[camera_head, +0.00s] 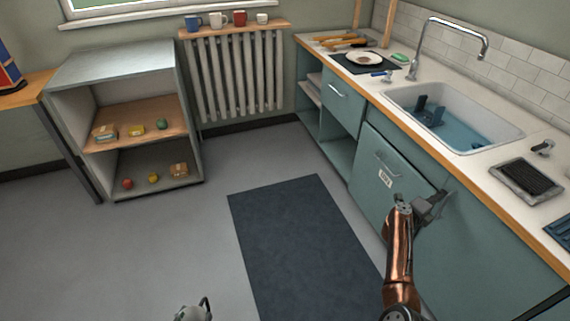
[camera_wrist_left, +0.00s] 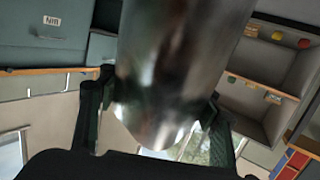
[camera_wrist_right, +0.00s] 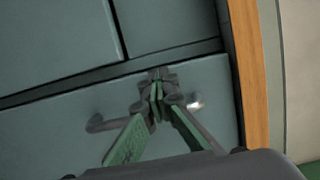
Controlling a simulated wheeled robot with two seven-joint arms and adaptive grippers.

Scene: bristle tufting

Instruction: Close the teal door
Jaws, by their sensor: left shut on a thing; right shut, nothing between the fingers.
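The teal door (camera_head: 375,170) with a white label and a bar handle (camera_head: 387,160) is under the sink. It looks closed or nearly so; a small gap cannot be ruled out. My right gripper (camera_head: 432,205) is shut and empty, close to the teal front near the door's right edge. In the right wrist view its fingertips (camera_wrist_right: 157,95) are over a grey handle (camera_wrist_right: 195,102) on a teal panel; contact cannot be told. My left gripper (camera_head: 203,308) is at the bottom edge, shut on a shiny metal cylinder (camera_wrist_left: 175,70), which fills much of the left wrist view.
The counter carries a sink (camera_head: 455,120), a tap (camera_head: 440,40) and a dark rack (camera_head: 527,180). A dark mat (camera_head: 300,240) lies before the cabinets. An open grey shelf (camera_head: 115,70) with small items stands at the left. The floor between is clear.

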